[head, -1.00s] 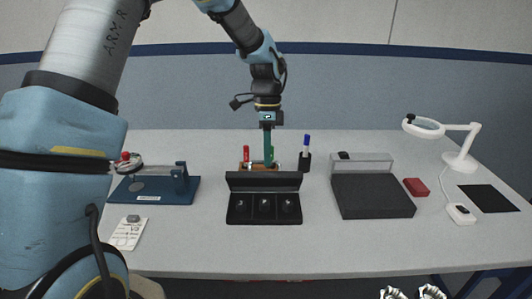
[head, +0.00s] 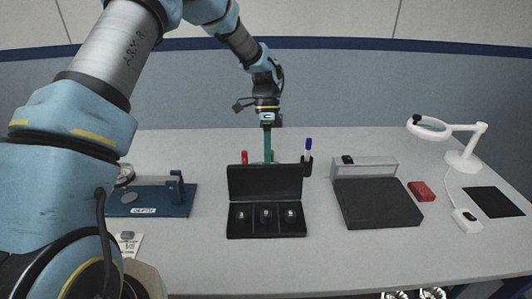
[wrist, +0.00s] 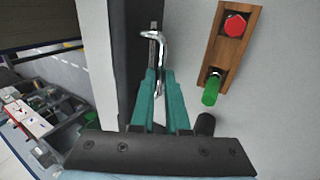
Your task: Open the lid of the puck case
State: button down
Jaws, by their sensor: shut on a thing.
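The black puck case (head: 265,234) sits in the middle of the table with several compartments, each holding a small silvery puck. Its lid (head: 265,184) stands raised, near upright, with its inner face toward the head camera. My gripper (head: 267,154) comes down behind the lid's top edge, and the lid hides its fingertips. In the wrist view my gripper's teal fingers (wrist: 158,88) are shut on a bent silver handle (wrist: 163,52) beside the dark lid edge (wrist: 127,50). The handle's join to the lid is not clear.
Close behind the lid is a wooden rack (wrist: 232,45) with red and green items. A black holder (head: 307,166) with a blue marker stands right of the lid. A blue fixture (head: 150,198) is left; a grey case (head: 376,203) and magnifier lamp (head: 463,160) are right.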

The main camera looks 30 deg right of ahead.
jog(key=shift+s+a+f, duration=0.1)
jog(key=shift+a+f, duration=0.05)
jog(key=c, duration=0.9)
grip_release()
jog(key=b+v, duration=0.3)
jog(key=v, duration=0.8)
jog(key=shift+c, duration=0.4)
